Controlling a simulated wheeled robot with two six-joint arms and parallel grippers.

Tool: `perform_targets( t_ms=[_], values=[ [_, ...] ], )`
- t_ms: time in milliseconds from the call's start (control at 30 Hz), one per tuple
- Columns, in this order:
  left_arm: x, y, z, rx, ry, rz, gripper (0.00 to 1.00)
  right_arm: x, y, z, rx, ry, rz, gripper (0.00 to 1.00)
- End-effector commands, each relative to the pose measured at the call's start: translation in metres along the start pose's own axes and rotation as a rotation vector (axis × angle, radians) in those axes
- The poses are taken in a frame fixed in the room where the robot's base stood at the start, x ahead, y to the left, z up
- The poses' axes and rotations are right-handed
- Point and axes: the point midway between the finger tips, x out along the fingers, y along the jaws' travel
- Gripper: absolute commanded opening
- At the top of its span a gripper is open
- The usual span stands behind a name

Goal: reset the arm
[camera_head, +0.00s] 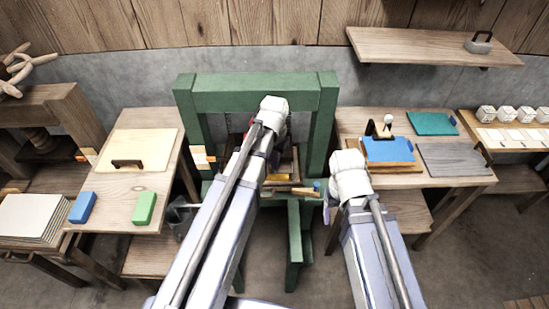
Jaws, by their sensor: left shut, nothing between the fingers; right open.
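My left arm (228,208) reaches up from the bottom of the head view to a white joint (273,108) in front of the green frame (255,101). My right arm (378,250) reaches up to a white joint (350,178) at the front left of the right table. I cannot make out the fingers of either gripper, as the arms and their end joints cover that space. I cannot see anything held.
The left table (120,206) holds a light board, a blue block (83,207) and a green block (144,208). The right table (445,187) holds a blue-topped stack (388,149), a teal plate (432,123) and a grey plate (452,159). A shelf (420,46) hangs above.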

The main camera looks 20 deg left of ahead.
Motion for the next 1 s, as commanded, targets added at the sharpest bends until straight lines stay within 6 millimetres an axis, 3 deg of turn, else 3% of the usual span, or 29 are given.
perform_targets(
  t_ms=[33, 167, 533, 667, 800, 1000],
  values=[
    [-0.012, 0.000, 0.000, 0.000, 0.000, 0.000, 0.00, -0.012, 0.001, 0.001, 0.000, 0.000, 0.000, 0.71],
    [-0.024, 0.000, 0.000, 0.000, 0.000, 0.000, 0.00, -0.024, 0.002, 0.001, 0.000, 0.000, 0.000, 0.71],
    [-0.020, 0.002, 0.002, 0.002, -0.001, 0.000, 0.00, -0.020, 0.002, 0.001, 0.016, 0.000, -0.003, 0.71],
    [0.012, 0.041, 0.028, 0.029, -0.016, -0.017, 0.00, 0.012, -0.001, -0.001, 0.011, 0.000, -0.002, 0.71],
    [0.047, 0.089, 0.067, 0.059, -0.037, -0.050, 0.00, 0.047, -0.005, -0.003, 0.007, 0.000, -0.001, 0.71],
    [0.075, 0.128, 0.106, 0.085, -0.051, -0.087, 0.00, 0.075, -0.007, -0.004, 0.002, 0.000, 0.000, 0.71]
  ],
)
